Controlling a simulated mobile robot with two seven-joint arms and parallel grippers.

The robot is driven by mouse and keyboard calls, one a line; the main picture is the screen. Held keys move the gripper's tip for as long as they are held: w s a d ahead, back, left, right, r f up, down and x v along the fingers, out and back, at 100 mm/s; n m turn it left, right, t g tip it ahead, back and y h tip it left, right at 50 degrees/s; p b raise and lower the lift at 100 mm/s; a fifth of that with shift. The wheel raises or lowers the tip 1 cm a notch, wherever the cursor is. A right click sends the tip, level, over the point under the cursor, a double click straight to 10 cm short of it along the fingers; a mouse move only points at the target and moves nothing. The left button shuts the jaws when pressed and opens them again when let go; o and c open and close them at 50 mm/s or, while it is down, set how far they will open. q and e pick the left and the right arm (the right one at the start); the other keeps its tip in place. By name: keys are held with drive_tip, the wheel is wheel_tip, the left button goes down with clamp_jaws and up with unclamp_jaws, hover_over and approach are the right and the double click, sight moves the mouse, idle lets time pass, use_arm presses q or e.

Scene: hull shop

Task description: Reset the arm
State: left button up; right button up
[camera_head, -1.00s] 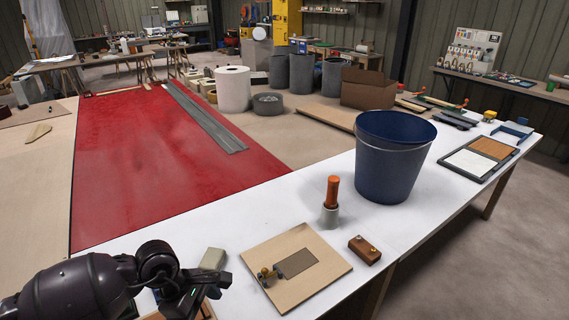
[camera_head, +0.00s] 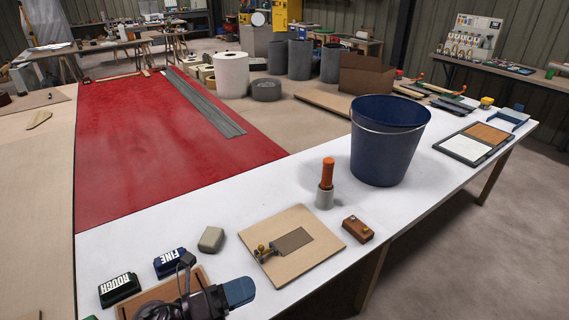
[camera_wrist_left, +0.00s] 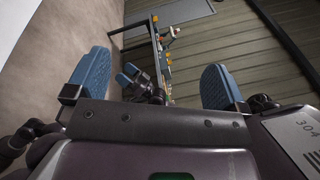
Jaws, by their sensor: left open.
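My left gripper (camera_head: 236,292) shows at the bottom of the head view, with a blue fingertip pointing right over the near edge of the white table (camera_head: 330,236). Its other finger is hard to make out there. In the left wrist view the gripper (camera_wrist_left: 155,66) has its two blue fingers wide apart with nothing between them. A smaller dark shape with blue pads (camera_wrist_left: 130,74) shows beyond the gap; it looks like my right gripper, but its jaw state is unclear. The right gripper does not show in the head view.
Near the left gripper lie a ROUGH block (camera_head: 120,289), a FINE block (camera_head: 170,263), a grey-beige block (camera_head: 211,239) and a wooden board (camera_head: 291,247). An orange-handled tool (camera_head: 327,181), a brown block (camera_head: 357,229) and a blue bucket (camera_head: 388,150) stand further right.

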use_arm(q)
drive_tip(key=s+a+f+n+t+y, duration=0.1)
drive_tip(key=a+f+n+y, duration=0.3)
drive_tip(key=n, duration=0.6)
drive_tip(key=s+a+f+n+t+y, duration=0.2)
drive_tip(key=a+f+n+t+y, duration=0.2)
drive_tip(key=n, duration=0.6)
drive_tip(key=s+a+f+n+t+y, duration=0.1)
drive_tip(key=a+f+n+y, duration=0.3)
drive_tip(key=a+n+y, duration=0.4)
drive_tip(key=shift+s+a+f+n+t, duration=0.1)
drive_tip(key=shift+a+n+t, duration=0.2)
drive_tip(key=shift+n, duration=0.25)
drive_tip(key=shift+s+a+f+n+t, duration=0.1)
drive_tip(key=shift+a+n+t, duration=0.1)
drive_tip(key=shift+n+t, duration=0.3)
drive_tip(key=s+a+f+n+g, duration=0.1)
drive_tip(key=s, duration=0.1)
drive_tip(key=s+a+f+n+g+y, duration=0.1)
drive_tip(key=s+f+n, duration=0.1)
drive_tip(key=s+a+f+n+g, duration=0.1)
drive_tip(key=s+f+n, duration=0.1)
drive_tip(key=shift+y, duration=0.3)
